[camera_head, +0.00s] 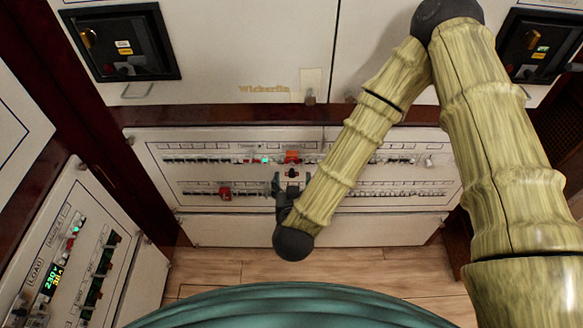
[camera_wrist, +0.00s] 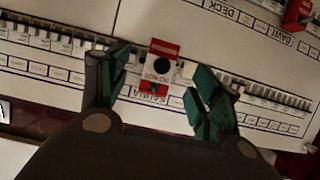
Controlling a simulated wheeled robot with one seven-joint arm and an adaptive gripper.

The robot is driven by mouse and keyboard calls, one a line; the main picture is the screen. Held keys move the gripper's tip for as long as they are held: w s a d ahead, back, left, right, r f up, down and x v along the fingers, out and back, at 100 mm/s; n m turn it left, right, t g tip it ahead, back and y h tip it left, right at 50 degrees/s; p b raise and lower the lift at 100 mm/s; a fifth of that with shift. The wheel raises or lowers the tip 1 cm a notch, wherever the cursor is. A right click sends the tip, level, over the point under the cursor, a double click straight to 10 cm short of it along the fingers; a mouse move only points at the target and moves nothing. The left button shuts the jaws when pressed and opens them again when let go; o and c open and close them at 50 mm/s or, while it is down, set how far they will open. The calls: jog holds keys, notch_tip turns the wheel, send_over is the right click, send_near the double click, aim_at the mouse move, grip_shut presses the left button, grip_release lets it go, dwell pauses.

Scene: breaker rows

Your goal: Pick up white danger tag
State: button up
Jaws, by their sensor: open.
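The white danger tag (camera_wrist: 161,72) shows in the wrist view as a small white plate with red ends, a dark round spot and small lettering. It is on the breaker row. My gripper (camera_wrist: 157,88) is open, with one green-padded finger on each side of the tag and visible gaps between. In the head view my gripper (camera_head: 289,181) is at the middle of the breaker panel, below an orange-red patch (camera_head: 292,157) that looks like part of the tag. My fingers and arm hide some of the panel there.
A red tag (camera_head: 225,193) sits on the lower breaker row to the left; a red item (camera_wrist: 297,14) shows at the wrist view's upper right. Switch rows (camera_head: 400,160) run along the panel. A side panel (camera_head: 75,250) stands at left. A small latch (camera_head: 310,97) sits above the panel.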

aim_at(292, 175)
jog(key=shift+r+p+x, duration=0.15)
jog(key=shift+p+x, duration=0.05)
jog(key=shift+x, duration=1.15)
jog(key=shift+r+p+x, duration=0.15)
jog(key=shift+p+x, duration=0.05)
jog(key=shift+x, duration=1.2)
jog(key=shift+w+a, duration=0.1)
jog(key=shift+a, duration=0.05)
jog(key=shift+c, duration=0.4)
jog(key=c, duration=0.8)
